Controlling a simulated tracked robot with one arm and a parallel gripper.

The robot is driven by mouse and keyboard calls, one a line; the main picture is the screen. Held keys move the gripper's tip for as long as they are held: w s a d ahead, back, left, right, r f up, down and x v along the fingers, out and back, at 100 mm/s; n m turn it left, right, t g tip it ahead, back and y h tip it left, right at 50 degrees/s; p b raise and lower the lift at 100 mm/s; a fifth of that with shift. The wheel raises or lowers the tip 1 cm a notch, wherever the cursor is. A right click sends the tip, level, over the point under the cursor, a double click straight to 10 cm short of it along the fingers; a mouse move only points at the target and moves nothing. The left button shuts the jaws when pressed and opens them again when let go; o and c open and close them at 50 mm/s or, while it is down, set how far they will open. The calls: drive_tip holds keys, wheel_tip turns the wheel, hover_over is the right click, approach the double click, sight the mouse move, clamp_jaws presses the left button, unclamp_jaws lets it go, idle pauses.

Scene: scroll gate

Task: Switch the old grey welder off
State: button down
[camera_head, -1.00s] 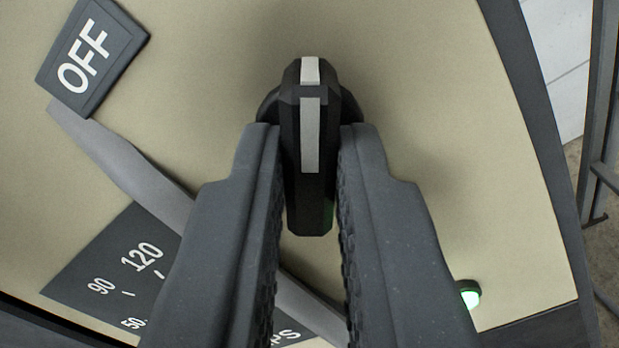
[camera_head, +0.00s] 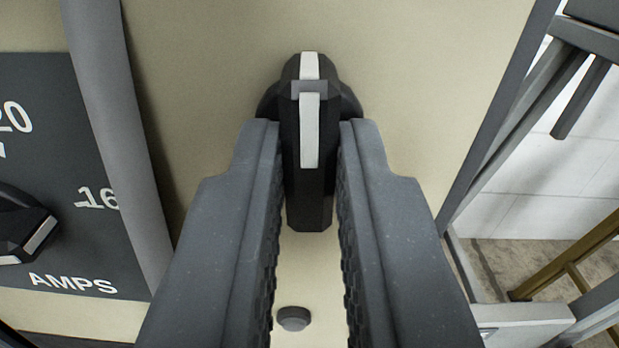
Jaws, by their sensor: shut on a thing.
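A black rotary knob (camera_head: 310,205) with a white pointer stripe sits on the welder's beige front panel (camera_head: 215,75). It stands upright in the picture, stripe towards the top. My gripper (camera_head: 311,132) is shut on this knob, one finger on each side. A small round lamp (camera_head: 293,318) below the knob, seen between the fingers, looks dark grey and unlit. The OFF label is not in view. The fingers hide parts of the panel.
A grey strip (camera_head: 115,140) runs down the panel at left, beside a dark AMPS dial plate (camera_head: 60,130) with its own black knob (camera_head: 20,230). Right of the panel edge are metal frame bars (camera_head: 540,95), a white tiled wall and a brownish rail (camera_head: 560,260).

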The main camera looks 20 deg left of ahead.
drive_tip(key=n+b, duration=0.1)
drive_tip(key=n, duration=0.2)
drive_tip(key=shift+n, duration=0.3)
drive_tip(key=shift+f+n+b, duration=0.1)
drive_tip(key=shift+n+b, duration=0.75)
drive_tip(key=shift+n, duration=0.95)
drive_tip(key=c, duration=1.5)
unclamp_jaws()
drive_tip(key=shift+o, duration=0.2)
drive_tip(key=shift+s, duration=0.15)
drive_tip(key=p+v, duration=0.3)
drive_tip(key=v, duration=1)
drive_tip(key=shift+s, duration=0.25)
drive_tip(key=shift+d, duration=0.1)
